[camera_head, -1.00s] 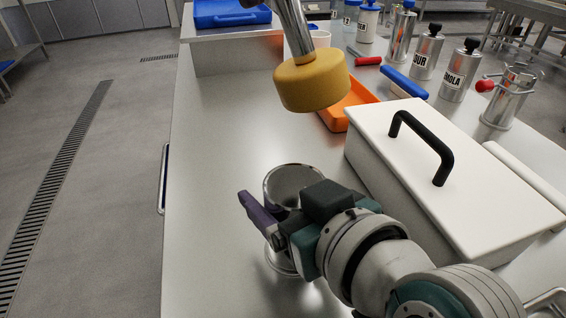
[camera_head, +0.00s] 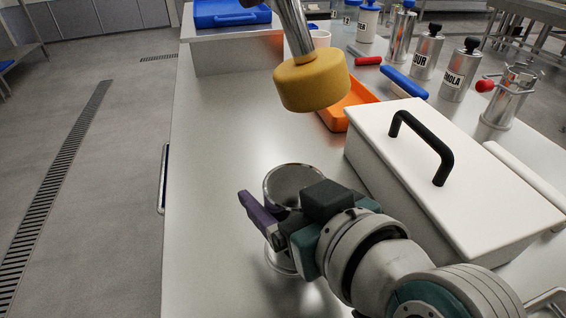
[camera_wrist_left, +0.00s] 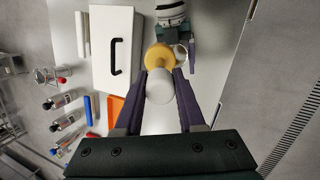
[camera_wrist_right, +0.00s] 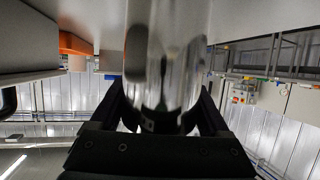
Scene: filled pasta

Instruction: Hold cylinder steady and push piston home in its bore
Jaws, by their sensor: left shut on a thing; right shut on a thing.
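The steel cylinder (camera_head: 293,183) stands upright on the metal counter, its open bore facing up. My right gripper (camera_head: 280,212) is shut around its side, one purple finger showing. The shiny wall of the cylinder (camera_wrist_right: 165,50) fills the middle of the right wrist view. The piston, a thick yellow disc (camera_head: 312,82) on a steel rod, hangs in the air above the counter, clear of the cylinder. My left gripper (camera_wrist_left: 163,84) is shut on the piston's pale round upper end, outside the head view. In the left wrist view, the yellow disc (camera_wrist_left: 158,56) partly covers the cylinder.
A white box with a black handle (camera_head: 445,165) stands right of the cylinder. An orange tray (camera_head: 352,100) lies behind the piston. Labelled steel canisters (camera_head: 459,75) and a crank-handled metal device (camera_head: 508,97) stand at the back right. The counter left of the cylinder is clear.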

